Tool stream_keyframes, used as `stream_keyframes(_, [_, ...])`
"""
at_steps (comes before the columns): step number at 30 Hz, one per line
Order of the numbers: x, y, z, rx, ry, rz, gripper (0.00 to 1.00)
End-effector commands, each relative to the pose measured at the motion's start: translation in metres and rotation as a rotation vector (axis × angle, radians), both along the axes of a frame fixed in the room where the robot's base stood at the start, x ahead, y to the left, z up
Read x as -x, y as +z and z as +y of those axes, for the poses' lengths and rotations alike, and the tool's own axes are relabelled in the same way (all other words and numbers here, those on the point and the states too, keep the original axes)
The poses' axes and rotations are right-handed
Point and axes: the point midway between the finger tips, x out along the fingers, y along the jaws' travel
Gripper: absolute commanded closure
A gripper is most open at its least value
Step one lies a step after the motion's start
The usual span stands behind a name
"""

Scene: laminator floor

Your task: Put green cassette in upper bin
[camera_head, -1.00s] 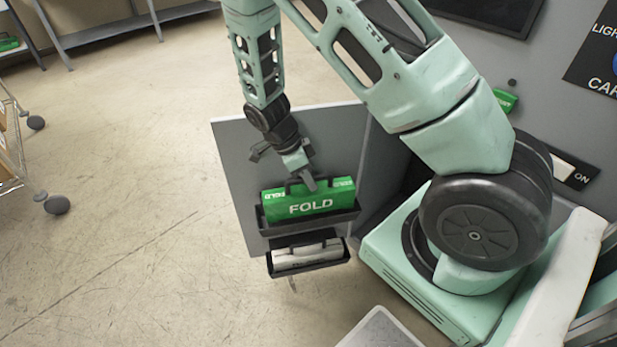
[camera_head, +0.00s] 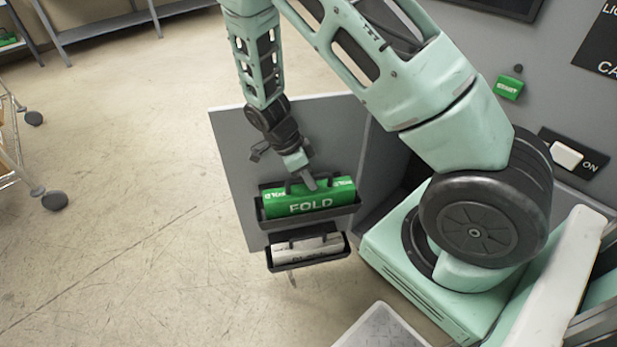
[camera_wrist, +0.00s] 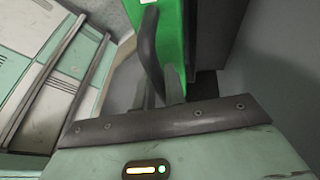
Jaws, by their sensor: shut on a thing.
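The green cassette (camera_head: 308,200), marked FOLD, sits in the black upper bin (camera_head: 312,219) on the grey panel, with its lower part hidden behind the bin's front wall. My gripper (camera_head: 306,184) is above it, shut on the black handle at its top. In the wrist view the green cassette (camera_wrist: 170,30) shows at the top, with its dark handle (camera_wrist: 149,50) by the fingers of my gripper (camera_wrist: 160,92). Whether the cassette rests on the bin's floor cannot be told.
A lower bin (camera_head: 308,259) just below holds a white cassette (camera_head: 300,250). The grey panel (camera_head: 235,150) stands behind both bins. A grey tray (camera_head: 382,328) is at the bottom. A wheeled rack (camera_head: 15,150) is at the left, with open floor between.

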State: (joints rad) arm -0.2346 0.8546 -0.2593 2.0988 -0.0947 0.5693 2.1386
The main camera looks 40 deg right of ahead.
Motion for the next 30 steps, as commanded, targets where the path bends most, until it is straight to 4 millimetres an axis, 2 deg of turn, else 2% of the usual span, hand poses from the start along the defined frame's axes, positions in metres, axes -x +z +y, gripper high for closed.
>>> stream_keyframes(30, [0.0,-0.015,0.0,0.0,0.0,0.0,1.0])
